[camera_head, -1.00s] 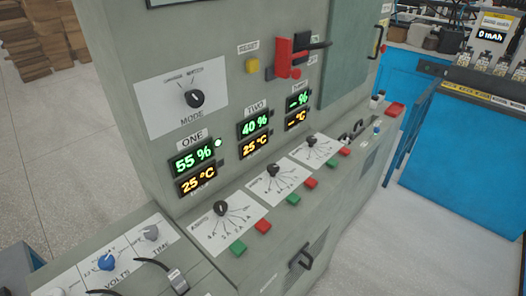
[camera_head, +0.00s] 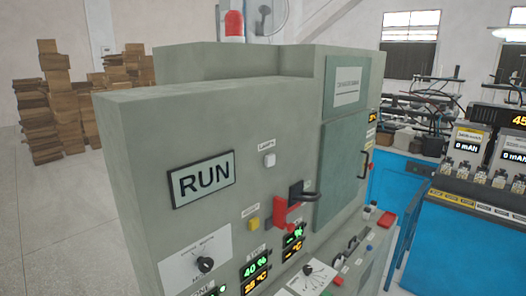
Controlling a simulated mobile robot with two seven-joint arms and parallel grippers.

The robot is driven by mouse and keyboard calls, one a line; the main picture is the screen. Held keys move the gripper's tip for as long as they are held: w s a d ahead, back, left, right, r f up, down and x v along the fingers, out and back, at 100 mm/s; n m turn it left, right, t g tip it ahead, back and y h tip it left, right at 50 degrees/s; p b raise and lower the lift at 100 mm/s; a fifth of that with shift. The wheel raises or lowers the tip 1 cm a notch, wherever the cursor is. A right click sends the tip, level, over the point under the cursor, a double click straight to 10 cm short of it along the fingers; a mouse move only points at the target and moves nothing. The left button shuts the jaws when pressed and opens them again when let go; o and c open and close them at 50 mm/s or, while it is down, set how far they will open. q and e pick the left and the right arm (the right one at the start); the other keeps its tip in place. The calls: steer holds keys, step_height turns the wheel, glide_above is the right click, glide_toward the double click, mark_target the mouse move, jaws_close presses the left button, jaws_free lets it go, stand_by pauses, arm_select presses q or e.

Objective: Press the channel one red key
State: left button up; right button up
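The grey control cabinet (camera_head: 130,150) fills the middle of the head view. Its channel one red key is below the bottom edge of the picture and out of sight. Channel two's green display (camera_head: 255,266) reads 40 %. Channel three's display (camera_head: 293,237) shows a dash and %. A red key (camera_head: 338,281) beside channel three's dial (camera_head: 308,270) is in view. Neither of my grippers is in view.
A RUN sign (camera_head: 203,180), a lamp button (camera_head: 269,160), a yellow button (camera_head: 253,224), a red switch with a black handle (camera_head: 285,212) and a mode knob (camera_head: 205,265) are on the cabinet front. A blue bench (camera_head: 455,245) stands right; cardboard boxes (camera_head: 40,110) stand back left.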

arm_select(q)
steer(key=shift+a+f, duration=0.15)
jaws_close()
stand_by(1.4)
